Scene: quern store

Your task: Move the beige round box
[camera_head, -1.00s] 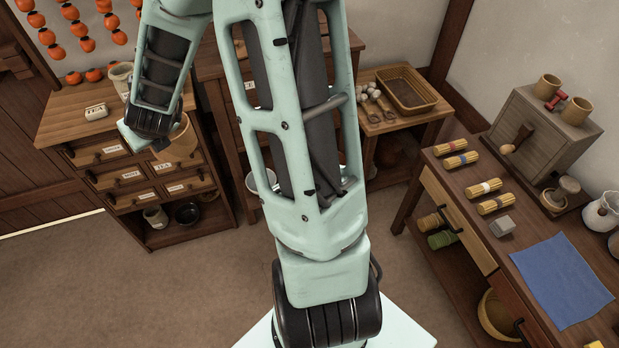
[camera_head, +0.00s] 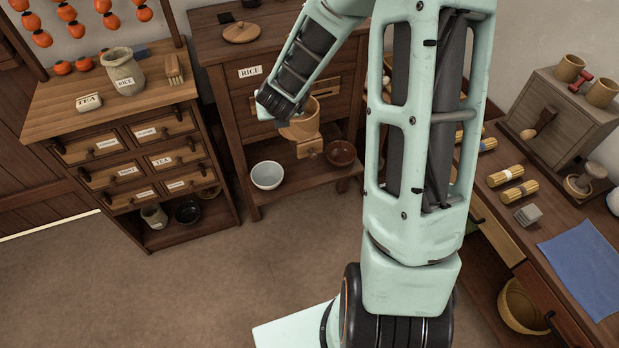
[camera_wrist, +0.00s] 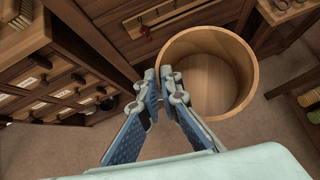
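The beige round box (camera_head: 303,121) is an open wooden tub. It is held in the air in front of the middle cabinet. The wrist view shows it from above (camera_wrist: 232,62), empty inside, with its rim tilted. My gripper (camera_wrist: 162,80) is shut on the near left part of its wall, pinching the rim between the fingertips. In the head view my gripper (camera_head: 282,121) is at the left side of the box, and its fingertips are partly hidden there.
The middle cabinet (camera_head: 275,62) has a RICE label and a round lid (camera_head: 241,32) on top. A white bowl (camera_head: 267,175) and a brown bowl (camera_head: 341,153) stand on its low shelf. The left drawer cabinet (camera_head: 120,108) bears a jar (camera_head: 123,72). Open floor lies in front.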

